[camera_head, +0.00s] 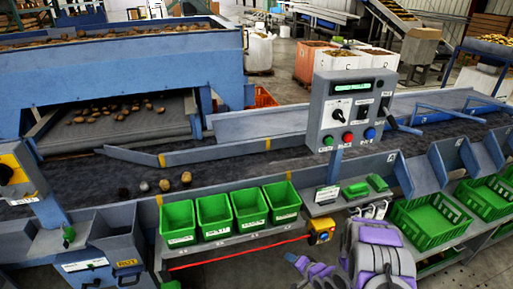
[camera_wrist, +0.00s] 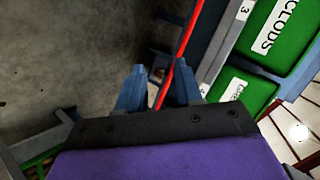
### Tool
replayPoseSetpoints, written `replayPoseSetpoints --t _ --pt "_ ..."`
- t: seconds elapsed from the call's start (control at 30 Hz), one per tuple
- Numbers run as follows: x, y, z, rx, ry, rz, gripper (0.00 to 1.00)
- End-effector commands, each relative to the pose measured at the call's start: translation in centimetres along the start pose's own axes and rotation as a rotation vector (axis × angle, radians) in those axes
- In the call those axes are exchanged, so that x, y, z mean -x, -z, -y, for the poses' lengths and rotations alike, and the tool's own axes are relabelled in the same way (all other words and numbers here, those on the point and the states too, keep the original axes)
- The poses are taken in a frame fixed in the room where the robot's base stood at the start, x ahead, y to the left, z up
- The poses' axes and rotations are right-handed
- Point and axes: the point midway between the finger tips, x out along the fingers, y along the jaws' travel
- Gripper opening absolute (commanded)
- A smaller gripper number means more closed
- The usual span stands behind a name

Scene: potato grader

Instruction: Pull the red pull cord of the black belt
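The red pull cord (camera_head: 240,253) runs along the front of the black belt's frame, below the green bins. Its right end meets a yellow switch box (camera_head: 321,231). The dark belt (camera_head: 100,184) lies behind the bins. My purple gripper (camera_head: 296,263) is just below the cord's right part, near the yellow box. In the wrist view, my gripper's two blue-grey fingers (camera_wrist: 158,88) stand apart. The red cord (camera_wrist: 187,35) runs down between them in the picture, nearer the right finger. I cannot tell whether it touches a finger.
Green bins (camera_head: 214,216) stand on a shelf above the cord; labelled bins (camera_wrist: 281,38) show at right in the wrist view. A grey control panel (camera_head: 350,108) with coloured buttons rises behind. Green crates (camera_head: 430,222) sit to the right. Bare floor (camera_wrist: 70,60) lies below the cord.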

Motion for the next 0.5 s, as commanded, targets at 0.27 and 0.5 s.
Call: replayPoseSetpoints --t 0.27,0.5 --pt "4.7 6.3 2.2 0.222 -0.271 -0.027 0.35" --pt "10.5 9.6 4.8 0.349 -0.49 -0.02 0.35"
